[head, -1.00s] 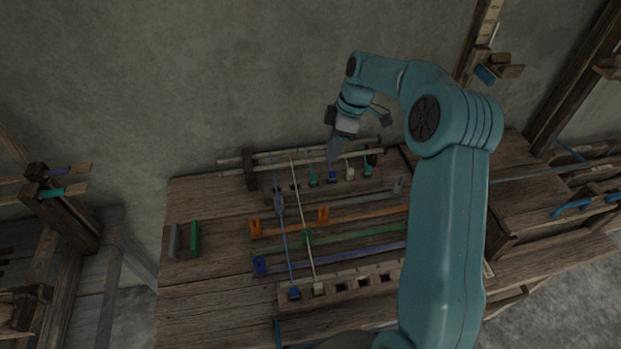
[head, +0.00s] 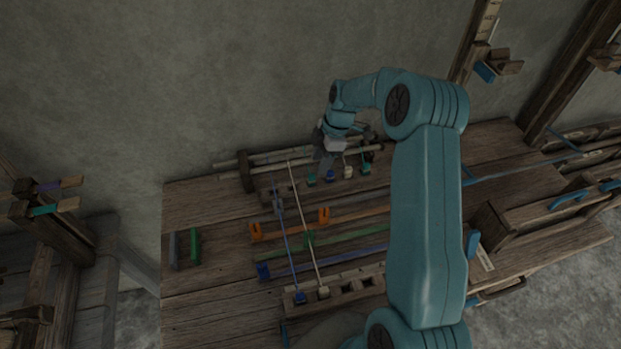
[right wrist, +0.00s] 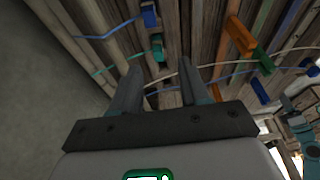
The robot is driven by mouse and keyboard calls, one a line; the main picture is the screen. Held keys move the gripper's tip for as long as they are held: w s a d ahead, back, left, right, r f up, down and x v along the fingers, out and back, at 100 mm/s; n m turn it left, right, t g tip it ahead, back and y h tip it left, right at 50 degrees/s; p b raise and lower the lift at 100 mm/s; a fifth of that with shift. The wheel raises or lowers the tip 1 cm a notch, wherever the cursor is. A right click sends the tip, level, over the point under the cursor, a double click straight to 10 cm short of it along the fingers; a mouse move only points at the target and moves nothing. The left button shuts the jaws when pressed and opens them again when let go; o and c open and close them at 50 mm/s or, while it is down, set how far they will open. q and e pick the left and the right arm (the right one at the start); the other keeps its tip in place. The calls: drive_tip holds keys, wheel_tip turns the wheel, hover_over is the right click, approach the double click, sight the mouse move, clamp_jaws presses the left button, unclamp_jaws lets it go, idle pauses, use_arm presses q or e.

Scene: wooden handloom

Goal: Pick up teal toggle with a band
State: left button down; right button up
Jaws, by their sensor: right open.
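A teal toggle (right wrist: 157,47) shows in the right wrist view, just beyond and between my right fingertips, with a thin teal band (right wrist: 102,71) running off to its left. In the head view, one teal toggle (head: 311,181) sits at the left of the back row, close beside my right gripper (head: 324,170). Another teal toggle (head: 366,168) sits at the row's right end. My right gripper (right wrist: 160,64) is open, with nothing seen between its fingers; contact with the toggle cannot be told.
A blue toggle (right wrist: 148,14) is close to the teal one; a white toggle (head: 348,172) is in the same row. Round rods (head: 225,163) run behind. Orange (head: 290,226), green and blue bars cross the wooden bench (head: 205,220), whose left part is mostly clear.

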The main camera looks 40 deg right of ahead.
sight(313, 176)
drive_tip(key=shift+x, duration=0.95)
drive_tip(key=shift+f+p, duration=0.25)
drive_tip(key=shift+p, duration=0.05)
drive_tip(key=p+x, duration=0.1)
drive_tip(key=x, duration=0.1)
drive_tip(key=p+x, duration=0.1)
drive_tip(key=x, duration=0.1)
drive_tip(key=shift+w+a+r, duration=0.1)
drive_tip(key=shift+w+a, duration=0.05)
drive_tip(key=shift+w, duration=0.1)
drive_tip(key=shift+f, duration=0.5)
clamp_jaws()
